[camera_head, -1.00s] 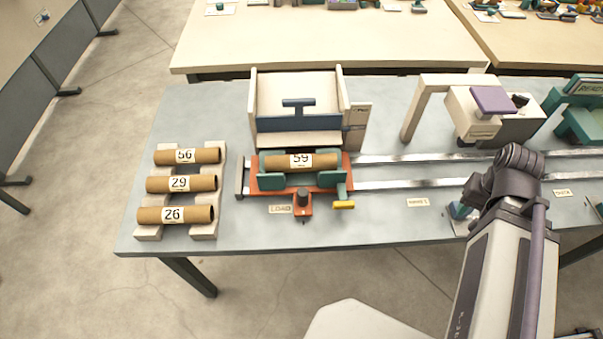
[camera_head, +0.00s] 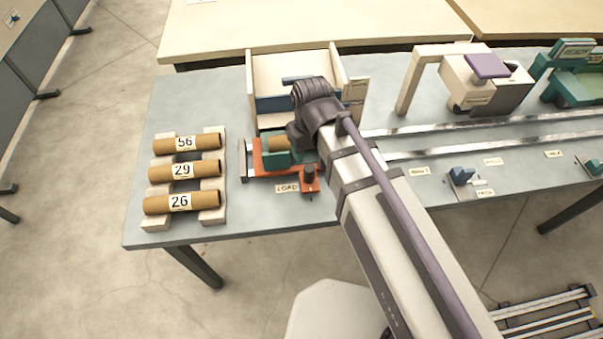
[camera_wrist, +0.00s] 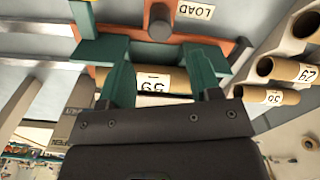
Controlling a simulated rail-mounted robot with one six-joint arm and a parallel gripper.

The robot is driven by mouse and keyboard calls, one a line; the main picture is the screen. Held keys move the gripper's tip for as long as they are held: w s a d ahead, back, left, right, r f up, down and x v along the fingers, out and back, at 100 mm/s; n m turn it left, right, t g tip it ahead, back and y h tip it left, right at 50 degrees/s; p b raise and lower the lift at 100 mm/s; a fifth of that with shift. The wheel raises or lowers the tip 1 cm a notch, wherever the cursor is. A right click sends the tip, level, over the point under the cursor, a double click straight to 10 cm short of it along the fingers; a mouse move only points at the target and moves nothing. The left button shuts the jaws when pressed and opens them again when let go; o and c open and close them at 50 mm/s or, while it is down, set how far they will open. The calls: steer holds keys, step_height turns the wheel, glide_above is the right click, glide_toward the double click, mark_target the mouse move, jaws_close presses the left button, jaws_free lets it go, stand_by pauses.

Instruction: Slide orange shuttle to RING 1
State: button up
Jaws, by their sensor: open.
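The orange shuttle (camera_head: 262,170) sits at the left end of the rails, behind the LOAD label (camera_head: 287,188). It carries a cardboard tube marked 59 (camera_wrist: 150,87) between teal cradle blocks. In the head view my arm hides the shuttle's right side and most of the tube. In the wrist view my gripper (camera_wrist: 162,68) is open, with its teal fingers above the shuttle near the tube; contact is unclear. The shuttle's yellow-tipped handle (camera_wrist: 83,14) shows at the wrist view's top left. RING 1 cannot be read surely; a small label (camera_head: 419,171) stands along the rails.
A rack (camera_head: 212,216) at the left holds tubes 56, 29 and 26. Two metal rails (camera_head: 450,149) run right, past a beige gantry machine (camera_head: 483,80) and a green READY machine (camera_head: 578,90). A beige hopper (camera_head: 282,72) stands behind the shuttle.

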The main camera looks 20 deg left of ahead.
mark_target(309, 167)
step_height(309, 167, down, 10)
steer(key=b, duration=0.9)
steer(key=shift+f, duration=0.1)
jaws_close()
